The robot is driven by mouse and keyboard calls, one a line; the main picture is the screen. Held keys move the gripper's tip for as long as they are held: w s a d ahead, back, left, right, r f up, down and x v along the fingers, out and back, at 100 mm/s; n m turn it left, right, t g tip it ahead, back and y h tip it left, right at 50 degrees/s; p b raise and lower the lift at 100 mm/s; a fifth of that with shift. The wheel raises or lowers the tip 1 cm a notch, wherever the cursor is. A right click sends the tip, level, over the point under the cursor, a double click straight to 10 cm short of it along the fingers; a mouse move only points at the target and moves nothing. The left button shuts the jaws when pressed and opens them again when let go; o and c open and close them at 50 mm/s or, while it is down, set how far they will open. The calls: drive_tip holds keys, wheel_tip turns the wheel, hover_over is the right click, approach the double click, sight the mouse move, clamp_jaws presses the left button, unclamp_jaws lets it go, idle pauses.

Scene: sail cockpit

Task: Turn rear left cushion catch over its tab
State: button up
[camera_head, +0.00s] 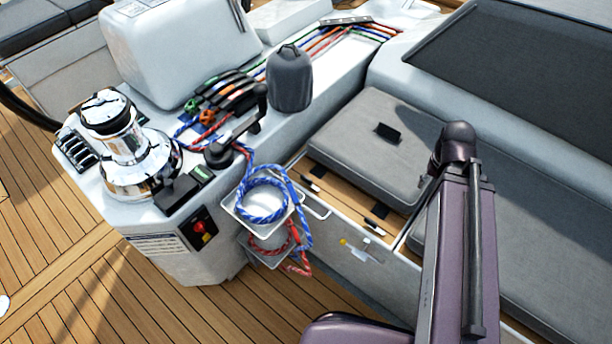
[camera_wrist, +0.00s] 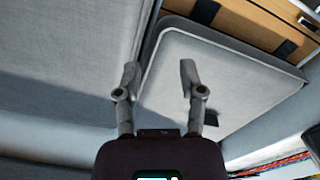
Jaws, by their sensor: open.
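In the head view, a raised grey cushion (camera_head: 365,150) has a black square (camera_head: 387,133) on top. Along its near edge runs a wooden ledge with a black tab (camera_head: 318,171) and a dark catch (camera_head: 310,184) toward the console, and a second tab (camera_head: 380,210) and catch (camera_head: 374,228) nearer my arm. I cannot tell which pair is rear left. In the wrist view, my gripper (camera_wrist: 157,80) is open and empty above the cushion's edge. The tabs (camera_wrist: 285,48) (camera_wrist: 205,12) and one catch (camera_wrist: 308,22) lie beyond the fingers at upper right. My gripper is hidden in the head view.
A console with a chrome winch (camera_head: 125,150), a black clutch bank (camera_head: 225,92) and a grey covered drum (camera_head: 289,78) stands left of the cushion. Blue rope (camera_head: 262,200) hangs in a white holder. Another grey cushion (camera_head: 530,235) lies right. Teak floor (camera_head: 100,290) is open at lower left.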

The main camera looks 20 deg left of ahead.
drive_tip(key=a, duration=0.1)
drive_tip(key=n+b, duration=0.5)
drive_tip(key=n, duration=0.9)
hover_over(310, 184)
drive_tip(key=w+a, duration=0.2)
wheel_tip(310, 184, down, 5)
drive_tip(key=shift+s+d, duration=0.1)
drive_tip(key=shift+s, duration=0.15)
drive_tip(key=shift+f, duration=0.1)
wheel_tip(310, 184, down, 14)
drive_tip(key=b, duration=1.3)
drive_tip(key=shift+r+b, duration=0.25)
drive_tip(key=shift+b, duration=0.05)
